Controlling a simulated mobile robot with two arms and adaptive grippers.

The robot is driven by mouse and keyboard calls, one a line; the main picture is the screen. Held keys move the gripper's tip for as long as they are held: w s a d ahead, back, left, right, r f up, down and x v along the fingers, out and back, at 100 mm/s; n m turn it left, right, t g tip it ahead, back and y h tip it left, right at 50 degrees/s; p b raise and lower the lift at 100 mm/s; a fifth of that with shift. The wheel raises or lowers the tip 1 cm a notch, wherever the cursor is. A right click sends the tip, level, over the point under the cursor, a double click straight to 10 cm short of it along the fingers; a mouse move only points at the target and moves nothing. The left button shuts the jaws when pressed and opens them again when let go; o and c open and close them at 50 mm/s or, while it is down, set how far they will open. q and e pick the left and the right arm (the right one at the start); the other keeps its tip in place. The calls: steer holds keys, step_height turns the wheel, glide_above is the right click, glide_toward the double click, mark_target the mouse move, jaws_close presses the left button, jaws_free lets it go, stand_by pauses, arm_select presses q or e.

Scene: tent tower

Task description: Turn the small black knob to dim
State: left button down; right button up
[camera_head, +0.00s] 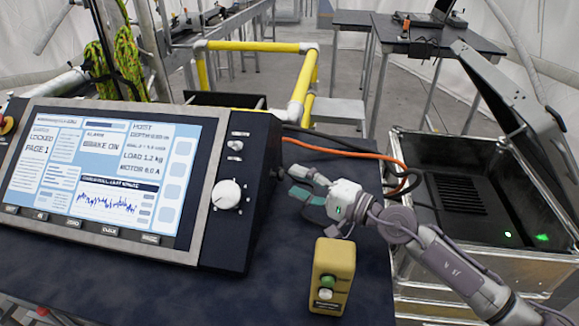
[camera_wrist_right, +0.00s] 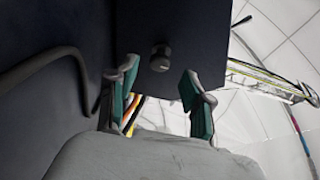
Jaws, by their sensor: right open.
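The small black knob (camera_head: 278,172) sticks out from the right side face of the dark control console (camera_head: 258,190). In the right wrist view the knob (camera_wrist_right: 160,58) is a short dark cylinder on the console's side panel (camera_wrist_right: 185,30). My right gripper (camera_head: 303,184) is open and empty, just to the right of the console. In the right wrist view its two green-padded fingers (camera_wrist_right: 160,88) lie to either side of the knob's line, with the knob ahead and apart from them. My left gripper is in neither view.
A large white knob (camera_head: 228,194) is on the console front beside the screen (camera_head: 100,175). A yellow box with buttons (camera_head: 333,275) stands on the dark table (camera_head: 300,290). Orange and black cables (camera_head: 345,152) run behind my gripper. An open metal case (camera_head: 480,265) is at right.

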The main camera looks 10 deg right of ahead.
mark_target(278, 175)
steer(key=shift+p+x, duration=0.3)
steer(key=shift+x, duration=1.15)
steer(key=shift+c, duration=0.4)
jaws_close()
